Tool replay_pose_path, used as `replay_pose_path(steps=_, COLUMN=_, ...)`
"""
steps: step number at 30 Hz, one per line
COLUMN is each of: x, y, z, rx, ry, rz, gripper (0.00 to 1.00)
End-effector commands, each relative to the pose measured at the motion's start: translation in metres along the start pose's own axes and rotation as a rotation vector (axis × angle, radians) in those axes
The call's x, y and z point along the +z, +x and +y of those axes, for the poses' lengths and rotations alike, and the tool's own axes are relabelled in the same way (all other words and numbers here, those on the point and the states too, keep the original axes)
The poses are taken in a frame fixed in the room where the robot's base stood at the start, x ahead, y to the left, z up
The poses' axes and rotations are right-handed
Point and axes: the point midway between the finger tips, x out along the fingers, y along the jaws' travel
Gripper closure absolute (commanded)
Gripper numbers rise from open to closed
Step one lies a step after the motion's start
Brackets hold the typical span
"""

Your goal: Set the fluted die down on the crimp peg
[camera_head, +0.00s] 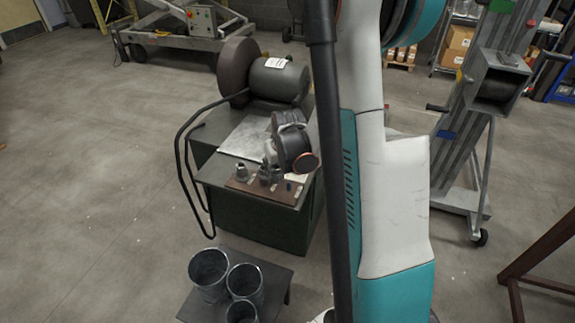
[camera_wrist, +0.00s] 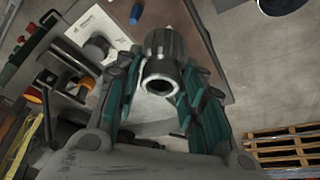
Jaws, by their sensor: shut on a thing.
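The fluted die (camera_wrist: 163,48) is a grey metal ribbed cylinder with a plain collar and a round bore facing the wrist camera. My gripper (camera_wrist: 160,78) is shut on it, with a teal-padded finger on each side. In the head view my gripper (camera_head: 272,150) is low over the front of the bench, and the die cannot be told apart clearly there. A brown board (camera_head: 240,186) carries small grey metal pieces (camera_head: 243,171). The board also shows beyond the die in the wrist view (camera_wrist: 198,22). I cannot tell which piece is the crimp peg; it may be hidden.
A dark green bench (camera_head: 255,222) bears a grey motor-like drum (camera_head: 279,82) and a bare metal plate (camera_head: 245,138). A small blue piece (camera_wrist: 136,13) lies on the board. Metal cups (camera_head: 209,270) stand on a low table in front. Open floor lies left.

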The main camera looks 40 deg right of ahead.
Motion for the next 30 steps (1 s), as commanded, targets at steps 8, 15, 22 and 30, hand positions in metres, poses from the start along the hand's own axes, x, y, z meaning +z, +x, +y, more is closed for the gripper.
replay_pose_path(steps=8, x=-0.003, y=0.004, z=0.044, rx=0.018, ry=0.046, rz=0.001, gripper=1.0)
replay_pose_path(steps=15, x=0.0, y=0.011, z=0.046, rx=0.018, ry=0.047, rz=0.001, gripper=1.0)
replay_pose_path(steps=22, x=0.007, y=0.026, z=0.045, rx=0.018, ry=0.047, rz=0.001, gripper=1.0)
replay_pose_path(steps=30, x=0.016, y=0.049, z=0.045, rx=0.018, ry=0.047, rz=0.001, gripper=1.0)
